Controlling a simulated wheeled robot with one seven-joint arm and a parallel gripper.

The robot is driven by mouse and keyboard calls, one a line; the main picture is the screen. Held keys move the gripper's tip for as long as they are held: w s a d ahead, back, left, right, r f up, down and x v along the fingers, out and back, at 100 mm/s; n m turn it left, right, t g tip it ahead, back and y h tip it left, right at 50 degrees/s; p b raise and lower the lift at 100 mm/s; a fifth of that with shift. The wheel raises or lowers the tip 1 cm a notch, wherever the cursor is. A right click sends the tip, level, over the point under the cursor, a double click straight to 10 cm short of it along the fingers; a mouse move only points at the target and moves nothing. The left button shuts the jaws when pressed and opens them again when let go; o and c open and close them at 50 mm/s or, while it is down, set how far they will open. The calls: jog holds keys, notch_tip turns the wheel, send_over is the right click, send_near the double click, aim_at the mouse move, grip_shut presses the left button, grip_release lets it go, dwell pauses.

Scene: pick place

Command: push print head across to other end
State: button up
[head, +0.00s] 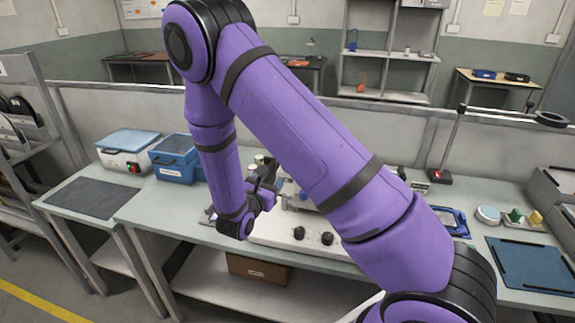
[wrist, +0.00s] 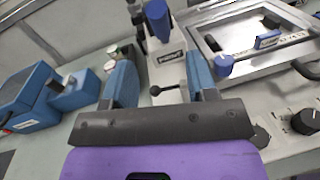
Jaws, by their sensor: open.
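A silver screen frame (wrist: 258,40) lies on the pale machine at the upper right of the wrist view. A white block with a black ball-ended lever and a blue clamp (wrist: 157,18) shows between and beyond the fingers. In the head view my gripper (head: 263,188) is over the machine's left part; my arm hides most of the frame.
The machine base (head: 270,232) has black knobs in front. A lamp (head: 440,175) stands behind.

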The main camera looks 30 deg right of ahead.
jog(key=x, duration=1)
jog(key=shift+d, duration=0.1)
grip_shut()
